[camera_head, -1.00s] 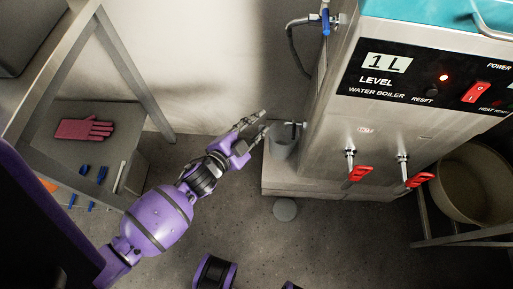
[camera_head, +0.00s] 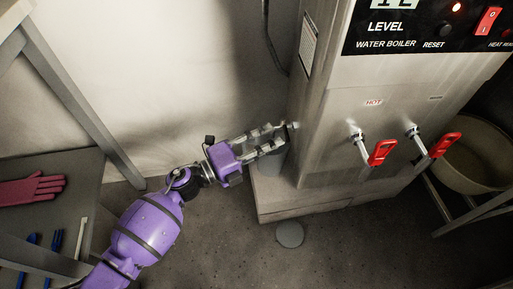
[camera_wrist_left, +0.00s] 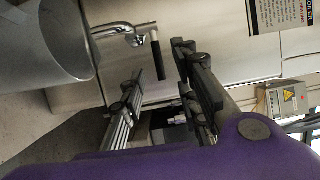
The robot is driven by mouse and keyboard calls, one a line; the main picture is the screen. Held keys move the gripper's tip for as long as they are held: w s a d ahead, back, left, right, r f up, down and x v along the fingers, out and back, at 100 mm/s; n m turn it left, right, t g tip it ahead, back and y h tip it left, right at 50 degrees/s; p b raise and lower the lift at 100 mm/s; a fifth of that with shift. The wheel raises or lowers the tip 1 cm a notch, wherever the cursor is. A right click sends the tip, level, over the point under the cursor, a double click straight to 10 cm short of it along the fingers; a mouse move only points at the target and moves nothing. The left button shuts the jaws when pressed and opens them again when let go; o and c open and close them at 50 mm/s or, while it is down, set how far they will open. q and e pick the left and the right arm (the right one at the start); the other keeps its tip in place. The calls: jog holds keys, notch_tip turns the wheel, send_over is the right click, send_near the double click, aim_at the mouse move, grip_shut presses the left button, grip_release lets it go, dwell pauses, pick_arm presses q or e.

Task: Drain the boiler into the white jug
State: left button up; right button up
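The steel water boiler (camera_head: 330,130) stands on a plinth at the right in the head view. The jug (camera_head: 270,164), greyish in this light, is beside its left side and partly hidden by my left gripper. The jug (camera_wrist_left: 42,48) fills the upper left of the left wrist view. A drain tap (camera_wrist_left: 118,30) with a dark and pale lever (camera_wrist_left: 157,52) sticks out above the jug's mouth. My left gripper (camera_head: 272,138) is open at the tap. In the wrist view its fingers (camera_wrist_left: 158,68) lie on either side of the lever; contact cannot be told.
Two red-handled taps (camera_head: 382,152) are on the boiler's front. A large round tub (camera_head: 475,160) stands on a rack at right. A shelf (camera_head: 75,195) with a pink glove (camera_head: 30,189) is at left. A grey disc (camera_head: 290,234) lies on the floor.

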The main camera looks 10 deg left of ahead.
aim_at(285, 132)
pick_arm(q)
jog(key=b+x, duration=0.1)
jog(key=x, duration=0.3)
jog(key=shift+w+d, duration=0.25)
grip_shut()
jog(key=shift+w+a+m+g+h+b, duration=0.1)
jog(key=shift+a+m+g+h+b, duration=0.1)
jog(key=shift+m+g+h+b, duration=0.35)
jog(key=shift+a+m+g+h+b, duration=0.25)
jog(key=shift+m+g+b, duration=0.1)
jog(key=shift+g+b, duration=0.3)
jog(key=shift+a+m+g+h+b, duration=0.25)
jog(key=shift+m+g+b, duration=0.15)
jog(key=shift+g+b, duration=0.25)
jog(key=shift+a+m+g+h+b, duration=0.15)
jog(key=shift+m+g+h+b, duration=0.2)
jog(key=shift+g+b, duration=0.3)
jog(key=shift+w+r, duration=0.1)
